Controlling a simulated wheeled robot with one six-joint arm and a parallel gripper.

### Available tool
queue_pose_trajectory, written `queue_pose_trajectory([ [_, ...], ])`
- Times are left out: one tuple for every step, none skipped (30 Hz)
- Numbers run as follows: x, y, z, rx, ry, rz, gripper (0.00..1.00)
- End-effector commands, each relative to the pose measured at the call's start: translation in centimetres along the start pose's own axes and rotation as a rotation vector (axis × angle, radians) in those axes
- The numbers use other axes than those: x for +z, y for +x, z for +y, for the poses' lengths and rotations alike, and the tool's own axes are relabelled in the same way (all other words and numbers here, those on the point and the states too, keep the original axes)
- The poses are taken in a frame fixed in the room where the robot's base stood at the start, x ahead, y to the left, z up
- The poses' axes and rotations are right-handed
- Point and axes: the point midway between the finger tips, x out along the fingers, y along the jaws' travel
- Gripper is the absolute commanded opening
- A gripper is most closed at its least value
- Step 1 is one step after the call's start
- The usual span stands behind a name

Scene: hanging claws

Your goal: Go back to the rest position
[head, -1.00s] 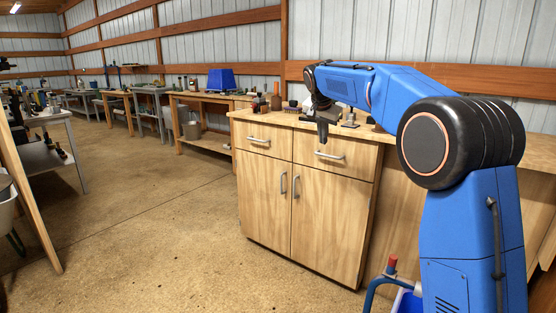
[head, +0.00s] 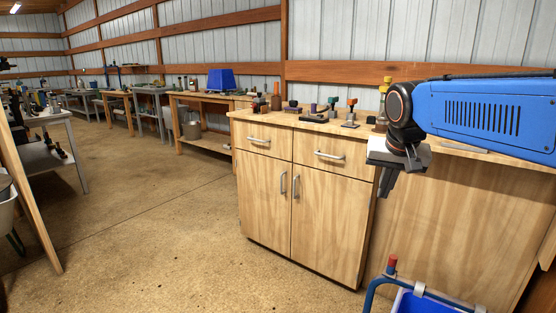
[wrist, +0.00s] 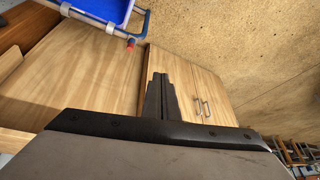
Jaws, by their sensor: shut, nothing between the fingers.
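My gripper (head: 387,182) hangs at the end of my blue arm in the head view, pointing down in front of the wooden cabinet's right part. Its dark fingers are shut with nothing between them. In the wrist view the closed fingers (wrist: 159,88) show against the cabinet front. The gripper is clear of the tools on the counter.
The wooden cabinet (head: 268,200) has two drawers and two doors. Several small tools, such as an orange-topped one (head: 351,112), stand on its top. A blue bin (head: 425,303) with a tube handle (head: 375,285) is at the lower right. Open concrete floor (head: 150,220) lies to the left.

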Motion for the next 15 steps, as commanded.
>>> queue_pose_trajectory([
  [1.9, -0.2, 1.0, -0.003, -0.015, -0.002, 0.00],
  [3.0, -0.2, 1.4, -0.006, -0.026, -0.004, 0.00],
  [4.4, -0.1, 2.0, -0.009, -0.040, -0.006, 0.00],
  [5.5, -0.1, 2.5, -0.011, -0.051, -0.008, 0.00],
  [6.5, 0.0, 2.9, -0.014, -0.063, -0.008, 0.00],
  [8.0, 0.1, 3.5, -0.017, -0.078, -0.010, 0.00],
  [9.1, 0.2, 3.9, -0.019, -0.089, -0.013, 0.00],
  [10.2, 0.3, 4.3, -0.022, -0.099, -0.014, 0.00],
  [11.7, 0.6, 4.8, -0.025, -0.113, -0.016, 0.00],
  [12.7, 0.7, 5.2, -0.027, -0.125, -0.018, 0.00],
  [13.8, 0.9, 5.6, -0.029, -0.135, -0.018, 0.00],
  [15.3, 1.2, 6.1, -0.033, -0.151, -0.020, 0.00],
  [16.4, 1.4, 6.4, -0.035, -0.161, -0.021, 0.00],
  [17.5, 1.6, 6.8, -0.038, -0.172, -0.021, 0.00],
  [19.0, 2.0, 7.2, -0.041, -0.186, -0.023, 0.00],
])
